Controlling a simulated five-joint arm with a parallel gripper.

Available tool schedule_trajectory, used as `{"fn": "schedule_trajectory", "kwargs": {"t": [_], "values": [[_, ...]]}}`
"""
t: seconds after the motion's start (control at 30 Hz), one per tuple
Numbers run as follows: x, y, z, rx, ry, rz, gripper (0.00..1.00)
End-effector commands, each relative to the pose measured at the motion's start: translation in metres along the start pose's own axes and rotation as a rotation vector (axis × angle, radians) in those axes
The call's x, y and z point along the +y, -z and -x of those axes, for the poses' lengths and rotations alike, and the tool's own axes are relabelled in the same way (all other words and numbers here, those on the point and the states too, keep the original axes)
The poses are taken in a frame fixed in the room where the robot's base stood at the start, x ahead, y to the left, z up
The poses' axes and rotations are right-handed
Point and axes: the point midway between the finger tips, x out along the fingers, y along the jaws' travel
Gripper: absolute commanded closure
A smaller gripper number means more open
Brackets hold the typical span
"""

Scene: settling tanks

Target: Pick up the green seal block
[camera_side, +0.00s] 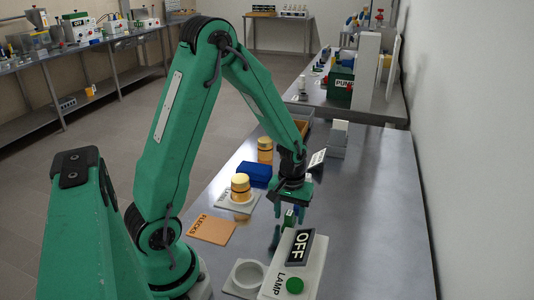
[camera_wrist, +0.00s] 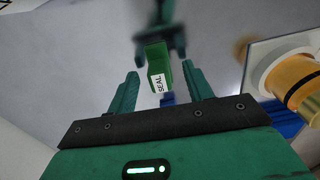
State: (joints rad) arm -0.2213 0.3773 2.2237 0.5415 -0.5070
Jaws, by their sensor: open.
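The green seal block (camera_wrist: 155,56), with a white SEAL label, shows between the two fingers of my gripper (camera_wrist: 160,69) in the wrist view. The fingers are spread, with a gap on both sides of the block. In the side view, my gripper (camera_side: 288,224) points down low over the table, and the green block (camera_side: 289,217) is partly hidden by the fingers. I cannot tell exactly how far the fingertips are from the table.
A lamp box (camera_side: 272,283) with an OFF sign (camera_side: 300,244) stands close in front. A white dish (camera_side: 246,275), an orange FLECKS card (camera_side: 212,229), an amber jar (camera_side: 241,189) and a blue block (camera_side: 254,172) lie to the left. The table's right side is clear.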

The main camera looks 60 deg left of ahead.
Motion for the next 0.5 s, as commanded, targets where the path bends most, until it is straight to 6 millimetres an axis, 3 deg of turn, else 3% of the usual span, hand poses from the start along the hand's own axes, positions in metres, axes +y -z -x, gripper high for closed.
{"fn": "schedule_trajectory", "kwargs": {"t": [0.2, 0.5], "values": [[-0.0001, -0.0004, -0.0122, 0.0, 0.0, 0.0, 0.49], [0.0001, -0.0002, -0.0124, 0.001, 0.0, 0.0, 0.49]]}}
